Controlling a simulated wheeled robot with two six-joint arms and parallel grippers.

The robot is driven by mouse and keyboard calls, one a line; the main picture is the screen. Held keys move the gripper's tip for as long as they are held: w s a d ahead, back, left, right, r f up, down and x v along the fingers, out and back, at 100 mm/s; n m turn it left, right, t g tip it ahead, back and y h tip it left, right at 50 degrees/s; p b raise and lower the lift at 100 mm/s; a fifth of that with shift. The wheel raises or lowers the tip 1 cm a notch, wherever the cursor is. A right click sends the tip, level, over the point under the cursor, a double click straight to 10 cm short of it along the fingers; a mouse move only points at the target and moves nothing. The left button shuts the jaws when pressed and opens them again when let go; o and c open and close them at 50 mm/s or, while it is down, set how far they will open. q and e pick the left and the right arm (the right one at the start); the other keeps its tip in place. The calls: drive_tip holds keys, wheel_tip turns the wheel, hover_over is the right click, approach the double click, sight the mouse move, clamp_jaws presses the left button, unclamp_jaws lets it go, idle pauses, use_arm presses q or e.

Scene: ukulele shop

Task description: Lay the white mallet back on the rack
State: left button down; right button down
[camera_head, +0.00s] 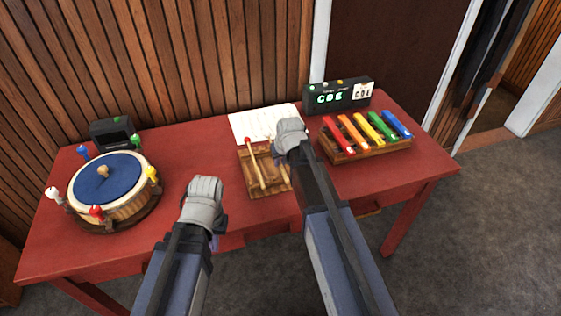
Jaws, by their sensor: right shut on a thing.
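The wooden rack (257,189) lies near the middle of the red table. A mallet with a red head (248,142) and a pale stick rests on it. A second pale stick, which I take for the white mallet (270,148), shows just left of my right gripper (288,130). My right gripper is shut on it above the rack's right side; the hand and arm hide much of the mallet and part of the rack. Whether the mallet touches the rack I cannot tell. My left gripper (205,188) is left of the rack, its fingers hidden from view.
A blue-topped drum (98,180) with coloured pegs stands at the left, a small dark box (115,133) behind it. A white sheet (250,122) lies behind the rack. Coloured bars (367,130) and a display box (325,98) are at the right.

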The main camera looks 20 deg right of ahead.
drive_tip(key=c, duration=0.8)
unclamp_jaws()
drive_tip(key=shift+o, duration=0.2)
drive_tip(key=shift+r, duration=0.1)
drive_tip(key=p+v, duration=0.7)
drive_tip(key=shift+s+r, duration=0.2)
drive_tip(key=shift+r, duration=0.2)
drive_tip(key=shift+f, duration=0.1)
drive_tip(key=s+a+n+g, duration=0.1)
drive_tip(key=s+a+g, duration=0.1)
drive_tip(key=s+a, duration=0.4)
drive_tip(key=s+a+f+n+g+h, duration=0.1)
drive_tip(key=s+a, duration=0.6)
drive_tip(key=s, duration=0.8)
drive_tip(key=shift+a+f+n+g+h, duration=0.2)
drive_tip(key=shift+f+n+g+h, duration=0.1)
drive_tip(key=shift+n+g, duration=0.55)
